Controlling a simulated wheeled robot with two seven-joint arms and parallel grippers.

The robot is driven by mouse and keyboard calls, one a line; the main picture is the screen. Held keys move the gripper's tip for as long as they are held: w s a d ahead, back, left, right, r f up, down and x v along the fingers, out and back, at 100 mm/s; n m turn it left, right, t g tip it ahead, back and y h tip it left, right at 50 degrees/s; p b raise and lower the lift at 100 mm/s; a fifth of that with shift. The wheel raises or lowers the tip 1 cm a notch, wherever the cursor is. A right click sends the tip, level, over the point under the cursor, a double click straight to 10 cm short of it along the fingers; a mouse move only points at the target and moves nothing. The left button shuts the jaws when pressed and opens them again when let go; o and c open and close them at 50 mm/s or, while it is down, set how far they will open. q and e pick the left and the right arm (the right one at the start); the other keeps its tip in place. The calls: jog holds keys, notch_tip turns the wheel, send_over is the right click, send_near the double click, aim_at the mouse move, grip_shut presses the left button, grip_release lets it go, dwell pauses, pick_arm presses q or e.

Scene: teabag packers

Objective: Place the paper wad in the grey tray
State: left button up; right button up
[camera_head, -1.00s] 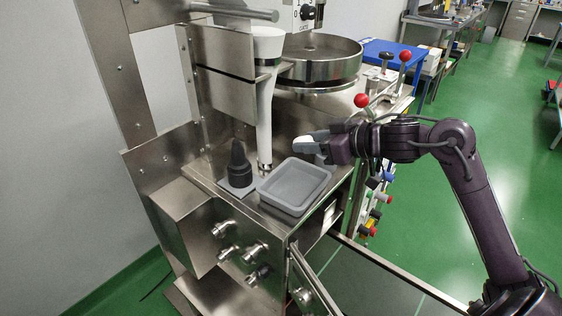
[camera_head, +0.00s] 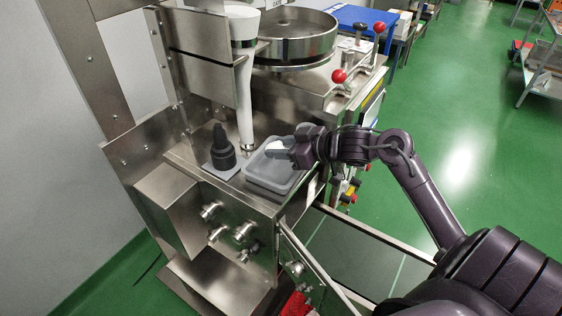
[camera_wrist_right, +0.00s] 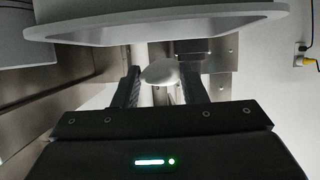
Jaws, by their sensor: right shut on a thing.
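The grey tray (camera_head: 264,184) sits on the metal ledge of the machine in the head view. My right gripper (camera_head: 286,151) is shut on the white paper wad (camera_head: 274,145) over the tray's back right part. In the right wrist view the wad (camera_wrist_right: 160,72) sits between the two dark fingers (camera_wrist_right: 162,88), and the tray's pale rim (camera_wrist_right: 170,30) spans the top. The gap between wad and tray floor is hard to judge. My left gripper is not in view.
A dark bottle-shaped piece (camera_head: 222,150) on a grey plate stands left of the tray. A white tube (camera_head: 245,95) hangs close behind the tray. A round steel bowl (camera_head: 293,40) and red-knobbed levers (camera_head: 339,76) are further back.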

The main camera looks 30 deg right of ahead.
aim_at(281, 169)
jog(key=shift+f, duration=2.5)
jog(key=shift+f, duration=0.2)
jog(key=o, duration=0.9)
jog(key=shift+r, duration=0.1)
jog(key=shift+r, duration=0.15)
jog(key=v, duration=1.2)
jog(key=shift+d+b, duration=0.1)
jog(key=shift+b, duration=0.2)
